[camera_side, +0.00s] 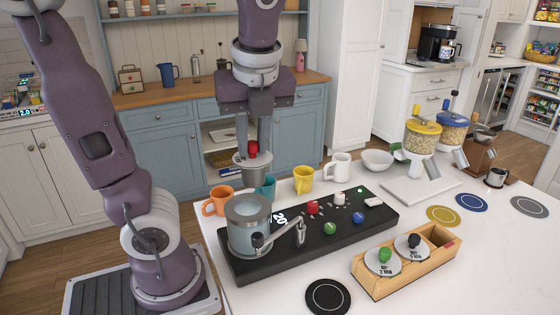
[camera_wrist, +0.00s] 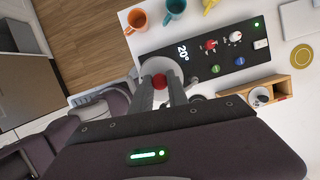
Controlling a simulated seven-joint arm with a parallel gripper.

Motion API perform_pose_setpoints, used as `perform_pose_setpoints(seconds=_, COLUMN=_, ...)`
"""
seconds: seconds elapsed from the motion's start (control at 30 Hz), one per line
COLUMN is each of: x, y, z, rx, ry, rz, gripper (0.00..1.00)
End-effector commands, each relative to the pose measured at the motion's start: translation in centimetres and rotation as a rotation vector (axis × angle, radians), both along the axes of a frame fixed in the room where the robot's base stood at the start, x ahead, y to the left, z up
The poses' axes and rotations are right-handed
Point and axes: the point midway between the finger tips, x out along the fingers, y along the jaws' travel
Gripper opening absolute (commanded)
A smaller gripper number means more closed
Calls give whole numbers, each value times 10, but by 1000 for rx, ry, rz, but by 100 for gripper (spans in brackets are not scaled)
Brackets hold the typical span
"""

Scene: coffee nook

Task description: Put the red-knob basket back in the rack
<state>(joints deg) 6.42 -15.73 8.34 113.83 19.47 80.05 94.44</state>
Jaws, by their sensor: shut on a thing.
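My gripper (camera_side: 253,145) is shut on the red knob (camera_side: 253,149) of a grey metal basket (camera_side: 253,171). The basket hangs upright with its pale disc lid, just above the blue-grey pot (camera_side: 250,232) on the black panel; a small gap seems to show between them. The red knob also shows between the fingers in the wrist view (camera_wrist: 159,81). The wooden rack (camera_side: 399,273) is on the white counter at the right front. It holds a green-knob basket (camera_side: 385,257) and a black-knob basket (camera_side: 414,241). Its right end looks empty.
The black panel (camera_side: 350,231) carries red, white, green and blue knobs. Orange (camera_side: 215,201), teal (camera_side: 266,187), yellow (camera_side: 303,179) and white (camera_side: 340,165) mugs stand behind it. A black round mat (camera_side: 328,297) lies in front.

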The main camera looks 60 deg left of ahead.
Motion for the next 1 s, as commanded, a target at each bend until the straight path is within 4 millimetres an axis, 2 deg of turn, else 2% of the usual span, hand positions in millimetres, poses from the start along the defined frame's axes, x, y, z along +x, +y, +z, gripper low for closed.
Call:
perform_pose_setpoints(seconds=0.17, x=67, y=-16, z=12, rx=-6, ry=6, rz=-136, gripper=0)
perform_pose_setpoints(seconds=0.33, x=155, y=-46, z=14, rx=-10, ry=9, rz=-335, gripper=0)
perform_pose_setpoints(seconds=0.5, x=250, y=-92, z=-6, rx=-9, ry=10, rz=-584, gripper=0)
perform_pose_setpoints(seconds=0.6, x=294, y=-122, z=-26, rx=-7, ry=7, rz=-723, gripper=0)
perform_pose_setpoints(seconds=0.7, x=324, y=-146, z=-45, rx=-3, ry=4, rz=-834, gripper=0)
perform_pose_setpoints(seconds=0.8, x=342, y=-162, z=-58, rx=0, ry=1, rz=-907, gripper=0)
perform_pose_setpoints(seconds=1.0, x=350, y=-171, z=-71, rx=1, ry=-1, rz=-949, gripper=0)
